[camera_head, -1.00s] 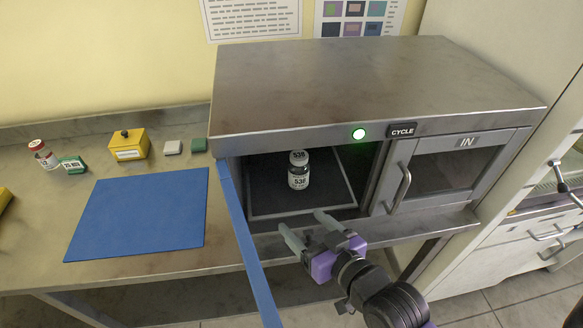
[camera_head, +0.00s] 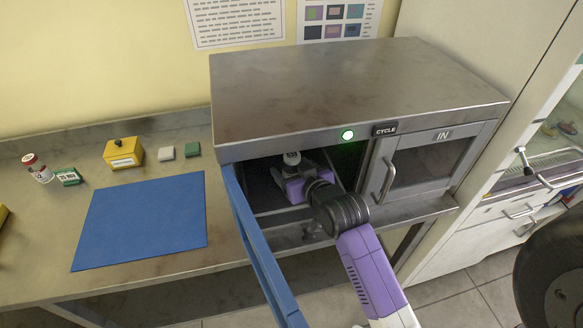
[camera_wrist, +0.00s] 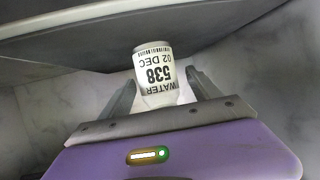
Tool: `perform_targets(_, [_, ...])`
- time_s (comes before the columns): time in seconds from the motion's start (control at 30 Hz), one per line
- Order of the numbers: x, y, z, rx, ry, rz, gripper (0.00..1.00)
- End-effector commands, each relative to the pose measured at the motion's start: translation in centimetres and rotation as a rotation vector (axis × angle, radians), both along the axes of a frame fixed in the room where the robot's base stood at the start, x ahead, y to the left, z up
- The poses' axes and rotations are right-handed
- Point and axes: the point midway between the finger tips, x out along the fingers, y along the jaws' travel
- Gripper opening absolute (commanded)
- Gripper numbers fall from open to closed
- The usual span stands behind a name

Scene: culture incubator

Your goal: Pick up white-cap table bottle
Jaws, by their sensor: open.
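A small bottle with a white cap (camera_head: 291,158) stands upright in the open left chamber of the incubator. In the wrist view the bottle (camera_wrist: 155,75) shows a white label reading WATER, 538, 02 DEC, upside down in the picture. My gripper (camera_head: 292,170) reaches into the chamber from the front right and hides the bottle's lower part in the head view. In the wrist view the open fingers stand on either side of the bottle, with the bottle between them. Whether either finger touches it I cannot tell.
The metal incubator (camera_head: 340,85) has a blue-edged open door (camera_head: 262,250) left of my arm and a shut IN door (camera_head: 432,165). A blue mat (camera_head: 140,222), red-capped bottle (camera_head: 38,168), yellow box (camera_head: 123,152) and small blocks lie on the bench.

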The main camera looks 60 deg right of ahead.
Motion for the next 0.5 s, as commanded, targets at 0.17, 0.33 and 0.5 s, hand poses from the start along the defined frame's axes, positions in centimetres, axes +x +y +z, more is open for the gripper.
perform_targets(0.17, [1.8, -1.4, -0.7, 0.001, -0.001, 0.000, 0.72])
perform_targets(0.33, [2.4, -1.8, -1.1, 0.000, 0.000, 0.000, 0.72])
perform_targets(0.5, [2.4, -1.7, -1.2, 0.000, 0.000, 0.000, 0.72])
